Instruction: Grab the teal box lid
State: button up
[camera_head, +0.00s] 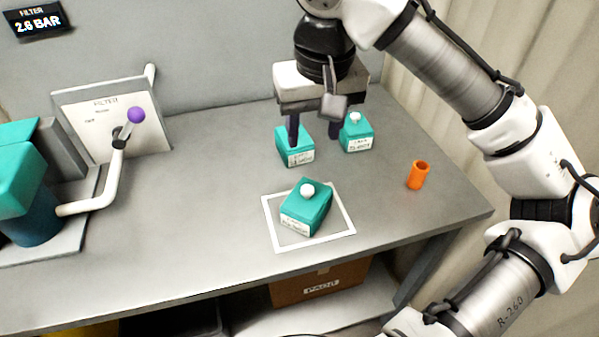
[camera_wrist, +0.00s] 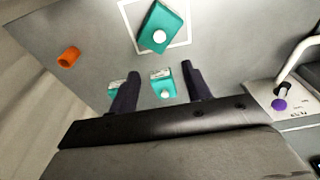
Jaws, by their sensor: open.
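Three teal boxes with white knobs on top and white labels are on the grey bench. One teal box (camera_head: 303,215) sits turned inside a white square outline at the front; it also shows at the top of the wrist view (camera_wrist: 157,22). A second teal box (camera_head: 290,150) is at the back, its knob hidden by my finger in the head view but visible in the wrist view (camera_wrist: 163,82). A third teal box (camera_head: 358,137) stands to its right. My gripper (camera_head: 314,137) is open and empty, pointing down over the back pair. I cannot read which label marks which lid.
At left are a filter panel (camera_head: 105,135) with a purple-knobbed lever (camera_head: 136,115) and a teal tank with a white pipe (camera_head: 105,193).

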send_over(307, 189)
jog(key=f, duration=0.8)
jog(key=shift+s+d+f, duration=0.15)
jog(key=shift+d+f, duration=0.1)
jog(key=shift+d, duration=0.15)
jog(key=shift+a+f+p, duration=0.15)
jog(key=shift+f+p, duration=0.2)
jog(key=shift+f, duration=1)
jog(key=shift+a+f+p, duration=0.15)
jog(key=shift+f+p, duration=0.15)
jog(key=shift+f, duration=1)
grip_shut()
jog(key=shift+r, duration=0.1)
